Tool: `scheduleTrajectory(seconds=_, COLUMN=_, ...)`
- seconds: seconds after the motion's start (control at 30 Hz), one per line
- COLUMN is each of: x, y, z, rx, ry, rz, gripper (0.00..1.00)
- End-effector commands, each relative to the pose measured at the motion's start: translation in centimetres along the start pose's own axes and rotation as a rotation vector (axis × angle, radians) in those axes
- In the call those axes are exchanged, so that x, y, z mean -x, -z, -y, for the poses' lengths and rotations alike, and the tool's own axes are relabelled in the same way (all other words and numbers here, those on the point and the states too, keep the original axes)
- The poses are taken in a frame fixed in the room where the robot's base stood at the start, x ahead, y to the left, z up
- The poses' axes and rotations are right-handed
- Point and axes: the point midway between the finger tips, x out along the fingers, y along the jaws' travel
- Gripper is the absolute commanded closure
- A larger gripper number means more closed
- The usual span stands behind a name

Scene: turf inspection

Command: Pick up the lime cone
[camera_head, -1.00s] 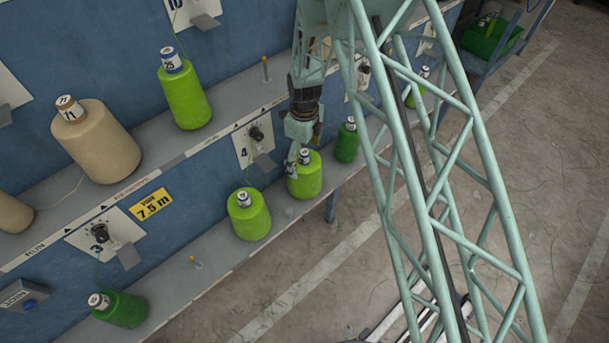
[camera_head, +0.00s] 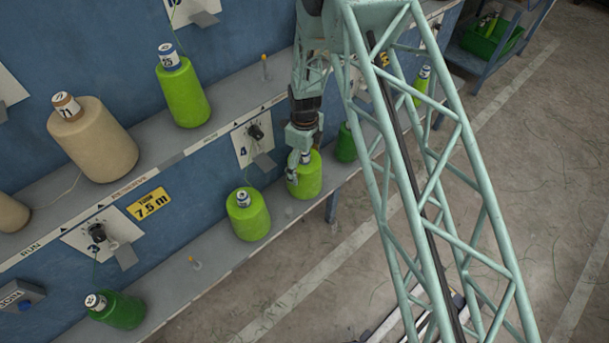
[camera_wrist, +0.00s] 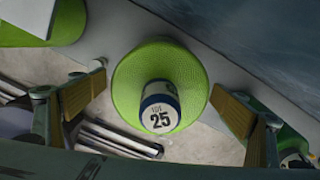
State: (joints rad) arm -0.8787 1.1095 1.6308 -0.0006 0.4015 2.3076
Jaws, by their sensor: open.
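A lime cone (camera_head: 305,181) stands on the lower shelf. In the wrist view the lime cone (camera_wrist: 127,85) shows from above, with a white, blue-rimmed label reading 25 on its top. My gripper (camera_head: 300,170) is at the top of this cone. In the wrist view my gripper (camera_wrist: 160,105) is open, with one tan-padded finger on each side of the cone. Gaps show between pads and cone, so it is not held. Another lime cone (camera_head: 249,221) stands to the left on the same shelf. A third lime cone (camera_head: 184,97) stands on the upper shelf.
Dark green cones stand at the right (camera_head: 346,147) and lower left (camera_head: 122,312) of the lower shelf. A beige cone (camera_head: 93,144) is on the upper shelf. The blue panel (camera_head: 95,50) rises behind.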

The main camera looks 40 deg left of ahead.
Motion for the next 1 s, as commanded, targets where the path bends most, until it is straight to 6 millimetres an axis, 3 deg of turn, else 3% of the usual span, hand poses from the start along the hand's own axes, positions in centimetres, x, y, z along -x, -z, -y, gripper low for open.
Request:
scheduleTrajectory(seconds=0.2, x=-1.25, y=0.01, z=0.01, rx=0.0, ry=0.0, rz=0.0, gripper=0.08)
scheduleTrajectory(seconds=0.77, x=-1.24, y=-0.01, z=0.03, rx=0.0, ry=0.001, rz=0.0, gripper=0.08)
scheduleTrajectory(seconds=1.0, x=-1.24, y=-0.01, z=0.03, rx=0.0, ry=0.001, rz=0.0, gripper=0.29)
